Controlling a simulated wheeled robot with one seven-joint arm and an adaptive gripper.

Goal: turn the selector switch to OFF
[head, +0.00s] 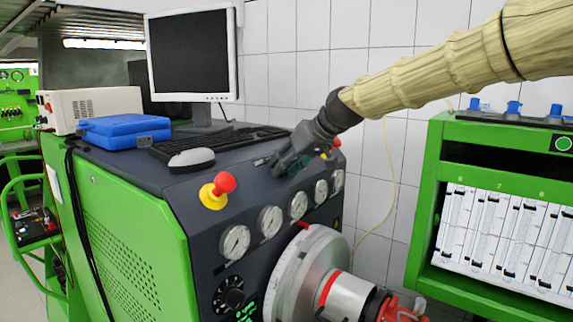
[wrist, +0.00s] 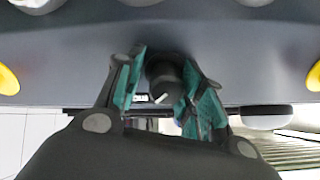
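The selector switch (wrist: 163,72) is a dark round knob with a short white pointer mark, seen in the wrist view. The mark slants toward a small, partly covered label (wrist: 140,98) on the panel. My gripper (wrist: 164,72) has its two green-padded fingers on either side of the knob, their tips very close to it. I cannot tell whether the pads press on it or stand slightly apart. In the head view my gripper (head: 285,163) is low over the top of the dark panel, and the switch is hidden behind it.
A red mushroom button on a yellow base (head: 215,192) sits left of my gripper. A row of gauges (head: 270,219) lies below. A mouse (head: 192,158), keyboard (head: 222,139) and monitor (head: 192,55) stand on the bench top. A green rack (head: 425,200) is at right.

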